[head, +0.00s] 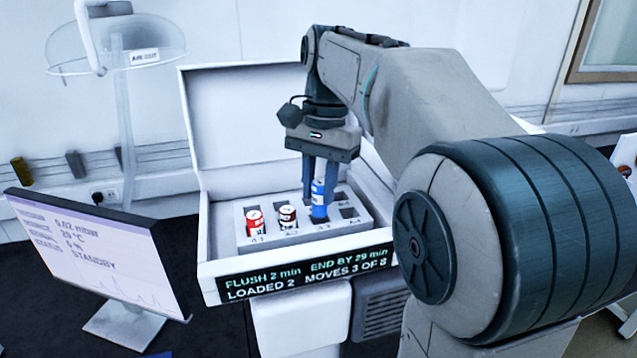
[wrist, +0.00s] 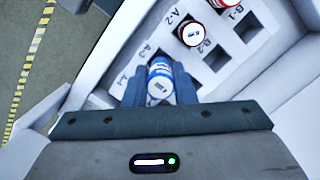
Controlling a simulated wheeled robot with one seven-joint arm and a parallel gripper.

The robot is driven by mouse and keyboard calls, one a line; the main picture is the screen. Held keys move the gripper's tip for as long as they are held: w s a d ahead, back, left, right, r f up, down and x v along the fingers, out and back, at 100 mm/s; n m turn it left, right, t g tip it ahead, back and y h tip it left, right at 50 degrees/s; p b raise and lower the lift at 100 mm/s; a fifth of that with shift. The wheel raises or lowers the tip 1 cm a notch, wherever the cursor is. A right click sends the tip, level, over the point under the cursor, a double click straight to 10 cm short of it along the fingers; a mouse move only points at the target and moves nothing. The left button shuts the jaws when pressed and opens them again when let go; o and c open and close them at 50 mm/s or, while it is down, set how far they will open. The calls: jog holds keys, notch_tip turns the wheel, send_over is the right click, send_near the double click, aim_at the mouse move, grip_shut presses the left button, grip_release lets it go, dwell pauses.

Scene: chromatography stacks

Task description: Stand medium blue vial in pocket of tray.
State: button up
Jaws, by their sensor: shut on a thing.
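The blue vial (head: 319,200) has a white band and stands upright between the fingers of my gripper (head: 320,185). In the wrist view the blue vial (wrist: 160,82) shows between the two fingers (wrist: 160,90), beside the label A-3. My gripper is shut on it. The vial is at the third front pocket of the grey-white tray (head: 345,232); its base is hidden, so I cannot tell how deep it sits. A red vial (head: 254,222) stands in pocket A-1, and a dark vial with a white cap (head: 287,216) stands in A-2.
The tray lies inside a white case with a raised lid (head: 235,120) behind it. A display strip (head: 305,278) runs along the case's front edge. A monitor (head: 95,255) stands at the left. Back-row pockets and the rightmost front pocket look empty.

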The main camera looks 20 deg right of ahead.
aim_at(319, 215)
jog(key=shift+f, duration=0.1)
jog(key=shift+f+b, duration=0.85)
jog(key=shift+f, duration=0.35)
jog(key=shift+f, duration=0.1)
jog(key=shift+f+b, duration=0.35)
jog(key=shift+f, duration=0.15)
jog(key=o, duration=1.5)
jog(key=shift+c, duration=0.2)
